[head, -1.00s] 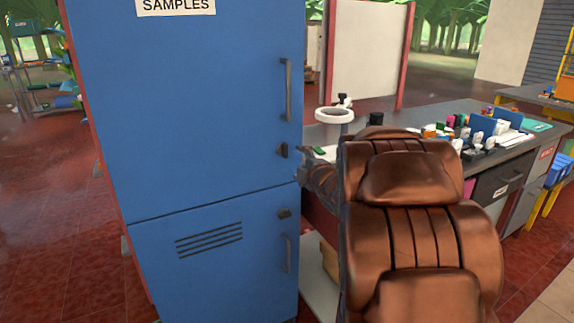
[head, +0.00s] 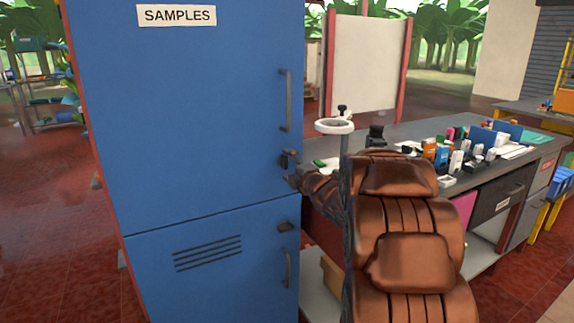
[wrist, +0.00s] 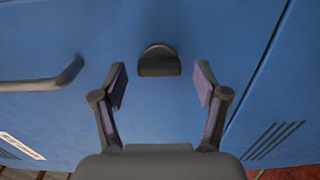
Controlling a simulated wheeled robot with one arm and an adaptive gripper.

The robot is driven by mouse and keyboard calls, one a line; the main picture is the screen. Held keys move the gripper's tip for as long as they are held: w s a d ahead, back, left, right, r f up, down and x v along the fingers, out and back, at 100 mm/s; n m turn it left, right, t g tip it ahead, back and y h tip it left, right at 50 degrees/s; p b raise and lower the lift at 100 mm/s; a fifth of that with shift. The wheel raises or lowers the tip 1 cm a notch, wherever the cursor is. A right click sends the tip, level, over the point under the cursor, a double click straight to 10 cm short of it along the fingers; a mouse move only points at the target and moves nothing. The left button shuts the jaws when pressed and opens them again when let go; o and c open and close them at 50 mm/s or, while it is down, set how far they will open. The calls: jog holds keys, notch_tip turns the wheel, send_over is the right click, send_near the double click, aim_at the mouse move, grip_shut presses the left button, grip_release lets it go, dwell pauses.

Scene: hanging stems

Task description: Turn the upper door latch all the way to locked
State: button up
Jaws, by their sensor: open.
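The upper door (head: 190,110) of the blue cabinet bears a dark upper latch (head: 283,160) at its right edge, below a long handle (head: 286,100). In the wrist view the upper latch (wrist: 159,64) is a dark, rounded knob with its flat, wide face across the picture. My gripper (wrist: 160,76) is open, with one finger to each side of the latch and gaps on both sides. The latch appears just beyond the fingertips, untouched. In the head view my gripper (head: 292,168) is close against the latch and partly covers it.
A grey workbench (head: 400,130) with several small items stands to the right. In the wrist view the upper door's handle (wrist: 45,82) lies left of my fingers.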

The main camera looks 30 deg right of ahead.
jog(key=shift+w+r, duration=0.1)
jog(key=shift+w, duration=0.5)
jog(key=shift+c, duration=0.2)
jog(key=c, duration=1.1)
